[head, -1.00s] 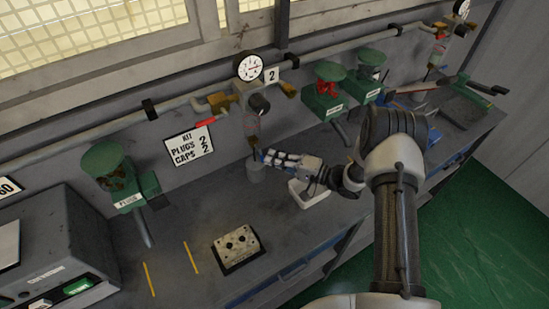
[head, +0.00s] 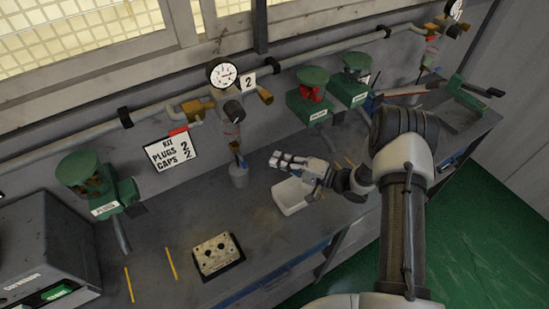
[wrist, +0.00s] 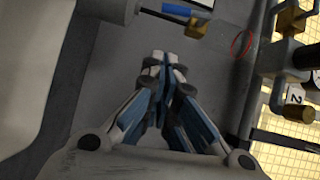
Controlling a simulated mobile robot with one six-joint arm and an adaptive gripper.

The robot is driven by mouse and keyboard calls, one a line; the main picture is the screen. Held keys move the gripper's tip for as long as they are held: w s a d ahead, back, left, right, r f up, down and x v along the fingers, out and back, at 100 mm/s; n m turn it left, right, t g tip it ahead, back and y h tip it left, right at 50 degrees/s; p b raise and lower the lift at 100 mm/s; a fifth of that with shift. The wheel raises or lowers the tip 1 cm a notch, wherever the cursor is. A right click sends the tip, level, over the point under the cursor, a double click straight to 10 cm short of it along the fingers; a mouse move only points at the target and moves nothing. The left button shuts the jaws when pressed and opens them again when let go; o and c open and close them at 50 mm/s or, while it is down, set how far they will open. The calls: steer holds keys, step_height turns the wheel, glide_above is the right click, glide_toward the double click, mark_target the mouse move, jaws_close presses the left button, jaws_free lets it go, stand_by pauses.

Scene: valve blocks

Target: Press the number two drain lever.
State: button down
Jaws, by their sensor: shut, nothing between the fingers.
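The number 2 tag (head: 248,82) hangs beside a round gauge (head: 222,75) on the wall pipe. The blue sleeve also shows at the top of the wrist view (wrist: 177,10), above a brass piece (wrist: 196,28). My gripper (head: 277,158) is shut and empty, to the right of the lever and cup and apart from them. In the wrist view its closed fingertips (wrist: 163,56) are short of the lever. Whether the lever is pressed I cannot tell.
A white tray (head: 291,196) lies just under my gripper on the grey bench. Green valve blocks (head: 310,97) stand behind to the right. A plate with knobs (head: 217,256) lies at front left.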

steer(key=s+v, duration=0.1)
steer(key=v, duration=0.5)
steer(key=shift+s+r, duration=0.3)
steer(key=shift+w, duration=0.1)
